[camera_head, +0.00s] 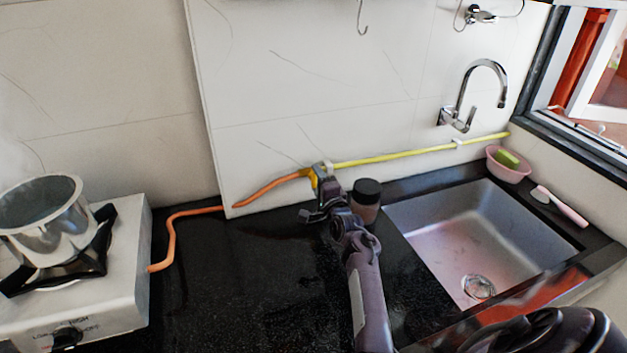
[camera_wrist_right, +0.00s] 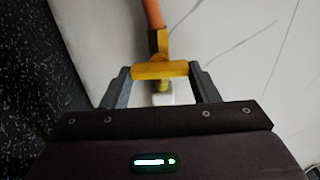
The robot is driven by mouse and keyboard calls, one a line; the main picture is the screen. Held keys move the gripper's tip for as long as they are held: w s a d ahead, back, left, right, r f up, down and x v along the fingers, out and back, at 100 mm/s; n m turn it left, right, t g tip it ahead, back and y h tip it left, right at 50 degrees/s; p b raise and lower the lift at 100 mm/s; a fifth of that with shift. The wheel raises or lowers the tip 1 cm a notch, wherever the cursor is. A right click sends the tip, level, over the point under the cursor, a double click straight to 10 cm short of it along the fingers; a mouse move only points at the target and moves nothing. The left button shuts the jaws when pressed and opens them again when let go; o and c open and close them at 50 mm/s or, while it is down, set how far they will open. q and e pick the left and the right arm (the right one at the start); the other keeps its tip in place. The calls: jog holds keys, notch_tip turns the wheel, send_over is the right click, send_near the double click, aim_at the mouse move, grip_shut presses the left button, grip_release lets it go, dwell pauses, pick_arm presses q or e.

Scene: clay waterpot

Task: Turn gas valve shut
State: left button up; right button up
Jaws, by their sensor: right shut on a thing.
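The gas valve has a yellow handle (camera_wrist_right: 160,70), which sits crosswise between the two fingers of my right gripper (camera_wrist_right: 160,86) in the wrist view. The fingers are shut on the handle. In the head view the yellow valve (camera_head: 315,178) shows at the wall, partly hidden by my right gripper (camera_head: 318,192). An orange hose (camera_head: 190,211) runs from the valve left to the stove (camera_head: 125,260). A yellow pipe (camera_head: 410,153) runs from it to the right along the wall. My left gripper is not in view.
A steel pot (camera_head: 45,225) stands on the stove, with steam or smoke above it. A dark-lidded jar (camera_head: 367,200) stands close to the right of my gripper. A sink (camera_head: 470,235) lies to the right, with a pink bowl (camera_head: 508,170) behind it.

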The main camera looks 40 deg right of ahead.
jog(key=shift+w+a, duration=0.15)
jog(key=shift+a, duration=0.15)
jog(key=o, duration=1)
jog(key=shift+a, duration=0.15)
jog(key=shift+d, duration=0.2)
jog(key=shift+s+a+f, duration=0.1)
jog(key=shift+s, duration=0.6)
jog(key=v, duration=0.6)
jog(key=shift+s+a+r, duration=0.15)
jog(key=shift+a+r, duration=0.1)
jog(key=shift+d+f, duration=0.1)
